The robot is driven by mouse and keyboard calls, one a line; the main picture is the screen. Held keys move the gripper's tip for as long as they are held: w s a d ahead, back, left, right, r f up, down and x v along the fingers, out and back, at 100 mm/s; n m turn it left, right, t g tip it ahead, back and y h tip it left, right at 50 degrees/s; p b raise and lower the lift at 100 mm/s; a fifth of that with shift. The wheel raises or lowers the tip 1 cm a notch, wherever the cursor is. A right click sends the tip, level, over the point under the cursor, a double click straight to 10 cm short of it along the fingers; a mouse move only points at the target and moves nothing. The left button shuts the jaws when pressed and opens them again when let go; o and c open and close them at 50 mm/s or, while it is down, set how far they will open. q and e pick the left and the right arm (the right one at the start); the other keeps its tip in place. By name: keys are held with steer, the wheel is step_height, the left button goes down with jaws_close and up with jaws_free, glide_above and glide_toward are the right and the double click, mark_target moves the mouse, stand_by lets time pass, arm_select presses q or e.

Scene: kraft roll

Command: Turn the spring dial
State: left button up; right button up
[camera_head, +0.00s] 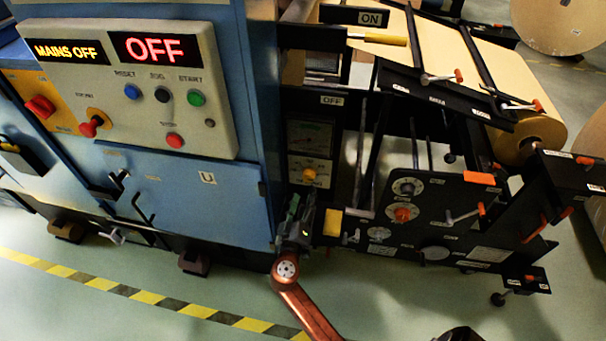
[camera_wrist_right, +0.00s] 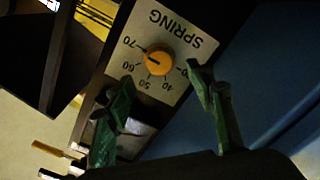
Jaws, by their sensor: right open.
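The spring dial is a small round yellow-orange knob (camera_head: 309,175) on a pale panel below a gauge. In the right wrist view the knob (camera_wrist_right: 159,58) sits on a plate (camera_wrist_right: 180,23) marked SPRING, upside down, with a scale around it. A dark mark on the knob seems to point towards 60 to 70. My right gripper (camera_head: 301,206) is just below the panel in the head view. In the wrist view its green fingers (camera_wrist_right: 160,76) are open and spread to either side below the knob, apparently not touching it. The left gripper is not in view.
A blue cabinet (camera_head: 180,190) with a control panel (camera_head: 130,80) reading MAINS OFF and OFF stands left of the dial. A black frame with dials and levers (camera_head: 435,210) stands to the right, under the kraft paper (camera_head: 505,70). The floor in front is clear, with a yellow-black stripe (camera_head: 150,297).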

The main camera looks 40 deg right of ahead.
mark_target(308, 179)
steer(key=b+x, duration=0.1)
steer(key=x, duration=0.6)
steer(key=shift+d, duration=0.1)
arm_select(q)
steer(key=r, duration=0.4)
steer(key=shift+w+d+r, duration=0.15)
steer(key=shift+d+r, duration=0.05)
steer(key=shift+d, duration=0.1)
arm_select(e)
steer(key=shift+c, duration=0.7)
steer(key=c, duration=1)
